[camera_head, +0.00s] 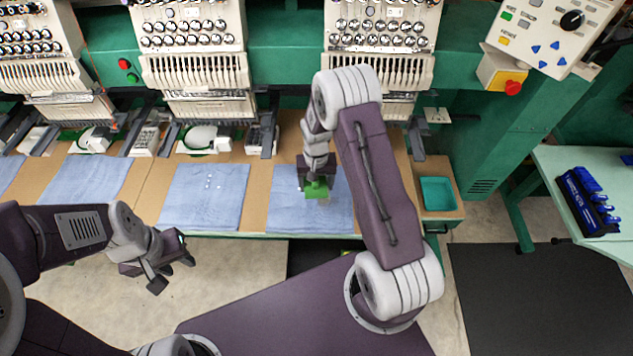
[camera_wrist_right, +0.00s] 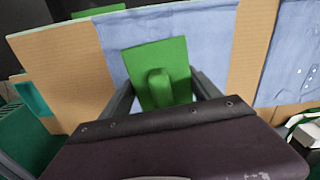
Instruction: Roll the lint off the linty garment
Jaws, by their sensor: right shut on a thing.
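Several blue garments lie flat on the tan table. The middle garment (camera_head: 203,205) has a few white lint specks near its centre; it also shows in the right wrist view (camera_wrist_right: 290,55), specks included. My right gripper (camera_head: 316,180) is shut on a green tool, a flat plate with a raised grip (camera_wrist_right: 160,85). The tool (camera_head: 318,187) is over the right-hand garment (camera_head: 285,210); whether it touches the cloth I cannot tell. I see no clear specks on that garment, part of which is hidden. My left gripper (camera_head: 172,276) is open and empty, in front of the table edge.
Embroidery machine heads (camera_head: 195,60) stand along the back. A teal bin (camera_head: 437,194) is set in the table's right end. A control panel (camera_head: 550,30) with a red button is at upper right. A side table (camera_head: 590,170) holds a blue rack (camera_head: 587,202).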

